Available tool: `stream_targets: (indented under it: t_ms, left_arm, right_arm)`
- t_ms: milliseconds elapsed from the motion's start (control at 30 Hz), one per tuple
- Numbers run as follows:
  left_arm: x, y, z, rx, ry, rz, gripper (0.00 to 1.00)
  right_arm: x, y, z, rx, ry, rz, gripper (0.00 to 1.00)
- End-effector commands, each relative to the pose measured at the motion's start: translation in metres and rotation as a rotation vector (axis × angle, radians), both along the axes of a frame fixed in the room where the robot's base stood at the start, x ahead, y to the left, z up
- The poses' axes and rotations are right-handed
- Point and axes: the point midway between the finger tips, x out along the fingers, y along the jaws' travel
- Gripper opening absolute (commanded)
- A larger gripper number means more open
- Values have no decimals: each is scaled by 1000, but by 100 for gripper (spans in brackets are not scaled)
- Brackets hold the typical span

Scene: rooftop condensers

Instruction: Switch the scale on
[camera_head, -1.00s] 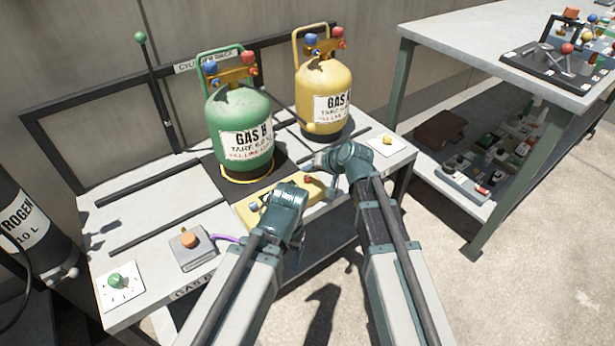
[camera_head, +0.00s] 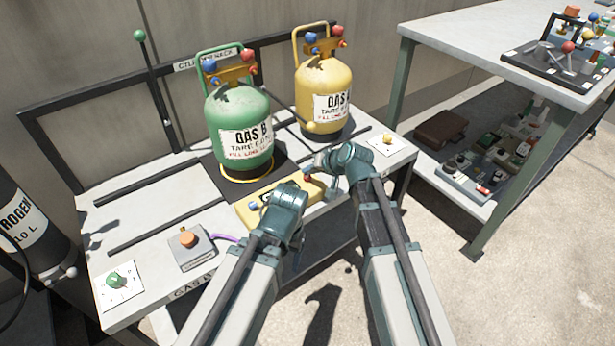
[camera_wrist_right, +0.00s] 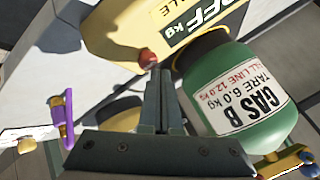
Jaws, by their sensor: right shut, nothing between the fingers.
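The yellow scale box (camera_head: 245,213) sits at the front of the bench, partly hidden by my left arm. In the right wrist view its display (camera_wrist_right: 215,22) reads OFF kg. A red button (camera_wrist_right: 148,58) is on the box, and it shows in the head view (camera_head: 307,178). My right gripper (camera_wrist_right: 158,74) is shut and empty, its tips right by the red button; I cannot tell whether they touch. A blue button (camera_head: 253,205) is at the box's left end. My left gripper (camera_head: 285,203) is over the box, its fingers hidden.
The green GAS B cylinder (camera_head: 236,115) stands on a dark plate behind the box, the yellow GAS A cylinder (camera_head: 322,85) to its right. A grey box with an orange knob (camera_head: 189,239) and a green-knob panel (camera_head: 117,281) are at left. A side table (camera_head: 450,30) stands at right.

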Motion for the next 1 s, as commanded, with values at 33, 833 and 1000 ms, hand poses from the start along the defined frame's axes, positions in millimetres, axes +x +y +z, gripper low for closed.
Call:
stream_targets:
  t_ms: [33, 833, 1000]
  left_arm:
    - [0, 0, 0, 0, 0, 0, 74]
    - [0, 0, -8, 0, 0, 0, 74]
    - [0, 0, -9, 0, 0, 0, 74]
  right_arm:
    - [0, 0, 0, 0, 0, 0, 0]
    - [0, 0, -7, 0, 0, 0, 0]
    - [0, 0, -10, 0, 0, 0, 0]
